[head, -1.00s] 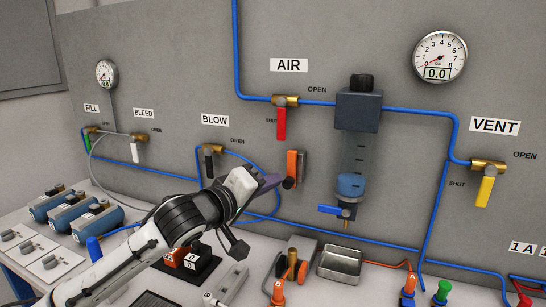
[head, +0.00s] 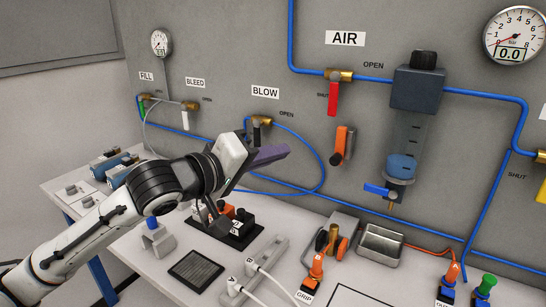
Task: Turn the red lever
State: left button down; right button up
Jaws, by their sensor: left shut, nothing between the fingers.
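The red lever (head: 333,99) hangs straight down from a brass valve (head: 341,75) on the blue air line, under the AIR sign (head: 345,38). Its handle is beside the SHUT mark, and OPEN is printed to the upper right. My left gripper (head: 283,152) is shut and empty. Its fingers point right in the head view, below and to the left of the red lever, apart from it in the picture. How far the fingertips are from the panel is hard to tell. My right gripper is not in view.
An orange-and-black switch (head: 341,143) sits below the lever. A filter unit with a dark head (head: 417,89) stands to its right. The BLOW valve (head: 258,122) is behind my gripper. The table below holds a metal tray (head: 382,242) and several fittings.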

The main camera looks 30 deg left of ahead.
aim_at(336, 77)
jog(key=k, duration=1)
